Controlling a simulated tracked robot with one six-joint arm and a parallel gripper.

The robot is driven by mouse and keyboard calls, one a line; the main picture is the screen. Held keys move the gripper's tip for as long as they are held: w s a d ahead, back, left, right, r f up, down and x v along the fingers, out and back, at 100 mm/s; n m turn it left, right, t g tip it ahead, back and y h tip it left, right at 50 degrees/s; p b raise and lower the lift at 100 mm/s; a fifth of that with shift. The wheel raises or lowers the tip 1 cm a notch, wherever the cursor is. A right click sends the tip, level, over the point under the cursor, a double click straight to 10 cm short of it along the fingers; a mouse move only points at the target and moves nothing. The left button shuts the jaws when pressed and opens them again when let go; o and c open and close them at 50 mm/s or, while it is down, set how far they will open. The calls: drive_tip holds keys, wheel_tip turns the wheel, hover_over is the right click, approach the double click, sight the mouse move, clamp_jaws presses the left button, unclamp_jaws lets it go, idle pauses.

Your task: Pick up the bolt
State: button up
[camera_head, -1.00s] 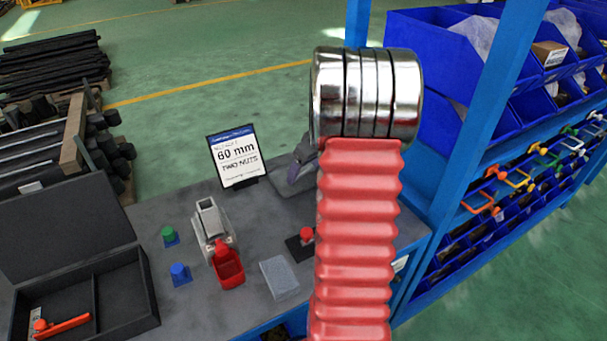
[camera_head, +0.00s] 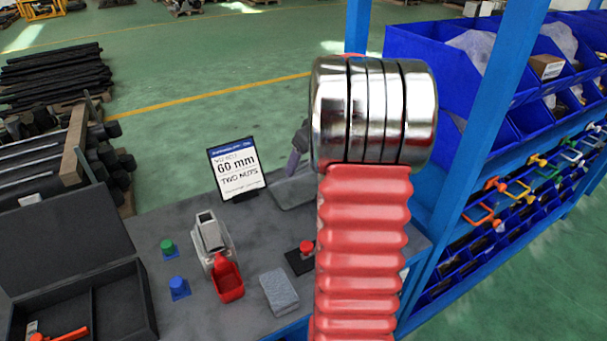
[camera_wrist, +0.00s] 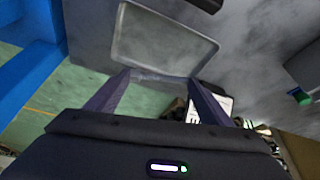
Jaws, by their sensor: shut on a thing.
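My gripper (camera_wrist: 159,78) shows in the wrist view with its two dark purple fingers apart. A slim grey piece, which I take for the bolt (camera_wrist: 158,76), spans between the fingertips; it is small and hard to make out against the tray rim. The shallow grey tray (camera_wrist: 165,38) lies on the bench beyond the fingertips. In the head view, one finger of my gripper (camera_head: 297,147) shows above the tray (camera_head: 291,196), left of my arm, which hides the rest. The bolt cannot be made out there.
A blue rack post (camera_head: 480,110) stands right.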

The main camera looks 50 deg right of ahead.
wheel_tip(320, 180, up, 2)
drive_tip(key=shift+r, duration=0.1)
